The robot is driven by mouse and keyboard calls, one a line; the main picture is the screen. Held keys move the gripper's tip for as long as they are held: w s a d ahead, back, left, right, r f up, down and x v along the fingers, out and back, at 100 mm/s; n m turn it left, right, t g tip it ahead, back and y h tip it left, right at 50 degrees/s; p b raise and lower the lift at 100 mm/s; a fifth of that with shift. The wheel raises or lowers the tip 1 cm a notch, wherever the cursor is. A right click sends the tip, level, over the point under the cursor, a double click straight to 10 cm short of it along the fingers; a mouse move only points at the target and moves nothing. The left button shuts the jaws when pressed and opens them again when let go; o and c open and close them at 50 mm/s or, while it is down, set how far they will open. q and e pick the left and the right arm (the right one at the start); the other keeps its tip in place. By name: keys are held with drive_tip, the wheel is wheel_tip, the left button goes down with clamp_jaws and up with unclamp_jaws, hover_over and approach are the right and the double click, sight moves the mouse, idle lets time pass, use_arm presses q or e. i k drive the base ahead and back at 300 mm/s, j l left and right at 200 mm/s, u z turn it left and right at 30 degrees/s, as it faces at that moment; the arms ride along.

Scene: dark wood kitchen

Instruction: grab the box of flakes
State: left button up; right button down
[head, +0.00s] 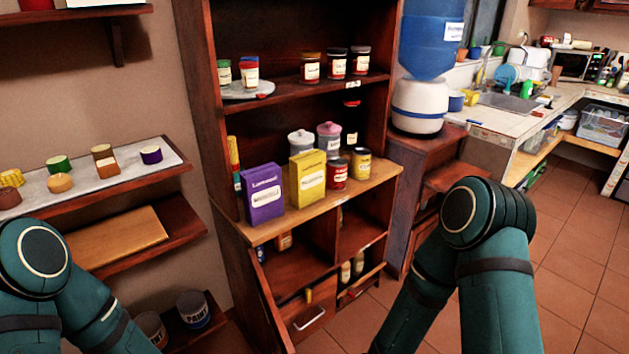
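Two boxes stand upright side by side on the middle shelf of the wooden cabinet (236,232). One is a purple box (262,207) with a pale label, on the left. The other is a yellow box (307,180) with a pale label, just right of it. The label print is too small to tell which one holds flakes. My two green arms show at the lower left and lower right, both apart from the boxes. Neither gripper is in view.
Two lidded canisters (329,137), cans (361,162) and a dark bottle (350,133) stand behind or right of the boxes. A blue water dispenser (421,95) stands right of the cabinet. Tiled floor (577,250) is clear at right.

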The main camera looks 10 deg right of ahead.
sight(308, 170)
drive_tip(key=l+u, duration=0.1)
drive_tip(key=l, duration=0.85)
drive_tip(key=i+l, duration=0.1)
drive_tip(key=l, duration=0.35)
drive_tip(key=i+l+u, duration=0.1)
drive_tip(key=l, duration=0.4)
drive_tip(key=i+l, duration=0.35)
drive_tip(key=i+l+u, duration=0.15)
drive_tip(key=i+l, duration=0.2)
drive_tip(key=l, duration=0.15)
